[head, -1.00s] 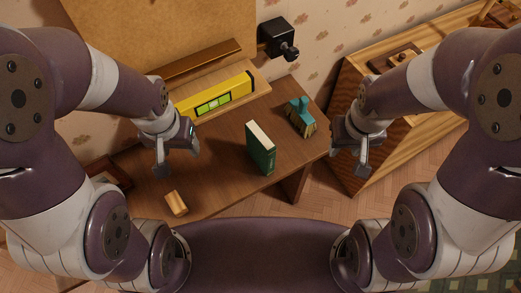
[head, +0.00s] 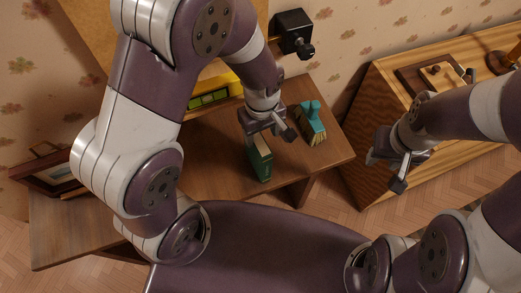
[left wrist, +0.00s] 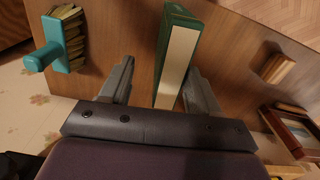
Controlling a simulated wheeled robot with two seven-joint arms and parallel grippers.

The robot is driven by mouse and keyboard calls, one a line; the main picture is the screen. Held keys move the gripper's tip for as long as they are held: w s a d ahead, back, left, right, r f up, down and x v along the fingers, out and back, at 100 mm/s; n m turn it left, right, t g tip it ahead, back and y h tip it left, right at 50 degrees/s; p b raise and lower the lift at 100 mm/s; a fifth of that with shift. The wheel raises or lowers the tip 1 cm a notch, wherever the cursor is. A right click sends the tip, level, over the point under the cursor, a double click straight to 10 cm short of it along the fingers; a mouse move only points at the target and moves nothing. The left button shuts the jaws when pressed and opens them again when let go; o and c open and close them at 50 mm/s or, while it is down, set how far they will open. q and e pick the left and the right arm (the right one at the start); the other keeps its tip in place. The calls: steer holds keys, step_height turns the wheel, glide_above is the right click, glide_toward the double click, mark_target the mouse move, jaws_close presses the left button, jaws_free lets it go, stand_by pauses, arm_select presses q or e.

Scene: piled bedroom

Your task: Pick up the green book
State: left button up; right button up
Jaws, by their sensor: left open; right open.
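The green book (head: 259,167) stands upright on the brown desk (head: 215,170), its pale page edges facing up. My left gripper (head: 267,132) is open above the book's upper end. In the left wrist view the green book (left wrist: 180,50) lies between the two open fingers of my left gripper (left wrist: 160,68), nearer the right one. A gap shows on its left side, and I cannot tell whether the right finger touches it. My right gripper (head: 388,172) is open and empty, out to the right of the desk. My left arm covers part of the desk.
A teal brush (head: 313,122) lies just right of the book. A yellow level (head: 210,92) is at the back, partly behind my arm. A wooden block (left wrist: 278,68) shows in the left wrist view. A picture frame (head: 62,172) is at the left; a wooden cabinet (head: 350,130) stands right.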

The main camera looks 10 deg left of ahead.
mark_target(256, 146)
arm_select(q)
steer(key=f, duration=0.1)
steer(key=s+f, duration=0.1)
steer(key=a+f, duration=0.1)
steer(key=f, duration=0.1)
steer(key=shift+s+f, duration=0.1)
steer(key=shift+s, duration=0.2)
steer(key=shift+f+p, duration=0.3)
steer(key=shift+f, duration=0.05)
steer(key=shift+w+f, duration=0.1)
steer(key=shift+w, duration=0.1)
steer(key=shift+w+d, duration=0.1)
jaws_close()
